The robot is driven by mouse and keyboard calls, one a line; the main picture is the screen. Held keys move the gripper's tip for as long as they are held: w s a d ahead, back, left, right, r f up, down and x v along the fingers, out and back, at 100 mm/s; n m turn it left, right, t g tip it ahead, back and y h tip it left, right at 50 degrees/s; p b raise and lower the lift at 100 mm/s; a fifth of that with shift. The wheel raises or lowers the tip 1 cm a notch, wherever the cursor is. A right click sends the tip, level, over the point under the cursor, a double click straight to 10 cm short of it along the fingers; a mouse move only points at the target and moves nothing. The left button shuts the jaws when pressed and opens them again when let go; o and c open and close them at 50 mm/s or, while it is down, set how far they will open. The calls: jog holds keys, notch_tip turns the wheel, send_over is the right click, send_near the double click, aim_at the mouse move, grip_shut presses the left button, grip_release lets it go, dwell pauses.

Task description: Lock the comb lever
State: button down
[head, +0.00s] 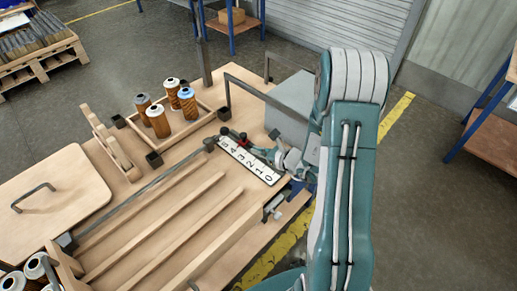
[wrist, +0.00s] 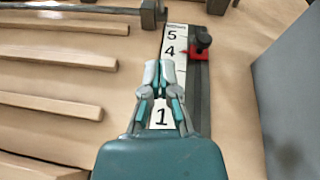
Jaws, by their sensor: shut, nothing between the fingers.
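A dark metal bar (head: 140,190) runs along the far side of the wooden slats and ends in a dark block near the scale; its end block also shows in the wrist view (wrist: 149,14). I cannot tell for certain whether this bar is the comb lever. A white number strip (head: 248,160) lies beside the slat ends, and a red slider with a black knob (wrist: 201,45) sits beside its 4. My gripper (wrist: 159,68) is shut and empty over the strip, covering its middle numbers. The slider is apart from and beyond the fingertips. My gripper also shows in the head view (head: 264,153).
Wooden slats (head: 155,225) fill the near table. A wooden tray with several filter cartridges (head: 158,121) stands at the back. A wooden notched rack (head: 112,150) and a lidded board with a handle (head: 60,195) are to the left. A grey box (head: 292,105) stands behind my gripper.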

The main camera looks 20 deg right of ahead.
send_near(219, 135)
jog(key=shift+d+f, duration=0.3)
jog(key=shift+f, duration=0.75)
jog(key=w+a+r, duration=0.1)
jog(key=w+r, duration=0.1)
jog(key=shift+w+a, duration=0.25)
jog(key=shift+a, duration=0.15)
jog(key=shift+r, duration=0.1)
